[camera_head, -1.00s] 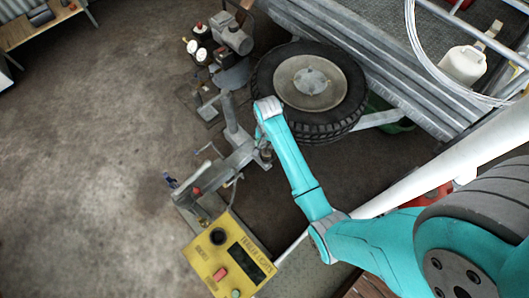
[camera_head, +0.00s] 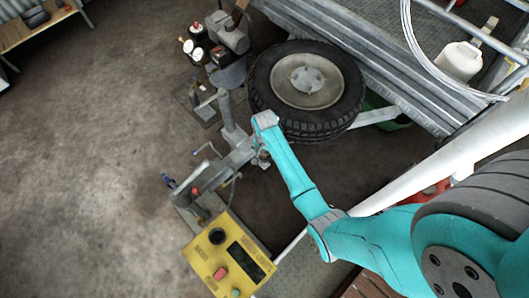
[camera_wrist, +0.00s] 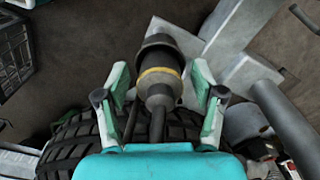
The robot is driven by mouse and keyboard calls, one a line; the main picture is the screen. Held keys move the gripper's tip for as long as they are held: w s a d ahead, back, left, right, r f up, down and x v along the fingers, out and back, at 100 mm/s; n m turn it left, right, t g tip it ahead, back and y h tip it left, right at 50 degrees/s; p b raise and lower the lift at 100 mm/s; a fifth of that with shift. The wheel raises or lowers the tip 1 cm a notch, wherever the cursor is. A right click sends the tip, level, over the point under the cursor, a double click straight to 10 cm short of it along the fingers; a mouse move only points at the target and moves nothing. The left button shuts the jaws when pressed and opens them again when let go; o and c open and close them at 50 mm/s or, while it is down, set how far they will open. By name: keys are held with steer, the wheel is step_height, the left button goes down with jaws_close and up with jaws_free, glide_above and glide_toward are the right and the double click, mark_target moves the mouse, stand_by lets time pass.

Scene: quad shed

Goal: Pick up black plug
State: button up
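The black plug (camera_wrist: 160,76), with a yellow band around its middle and a cable at its near end, shows in the wrist view. It lies between the two green-and-grey fingers of my gripper (camera_wrist: 161,82). The fingers are open, with a gap on each side of the plug, and do not appear to touch it. How far the plug is below the fingertips I cannot tell. In the head view my teal arm reaches up to the grey stand beside the tyre; the gripper is mostly hidden there and I cannot make out the plug.
A tyre (camera_head: 262,80) lies right of the grey metal stand (camera_head: 232,115). A yellow control box (camera_head: 205,262) with a black round part sits below it. Gauges and a grey pump (camera_head: 230,38) stand above. A metal trailer bed is at upper right. The left floor is clear.

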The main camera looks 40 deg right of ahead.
steer(key=c, duration=1)
steer(key=shift+r, duration=0.15)
step_height(320, 180, up, 10)
steer(key=shift+f, duration=0.1)
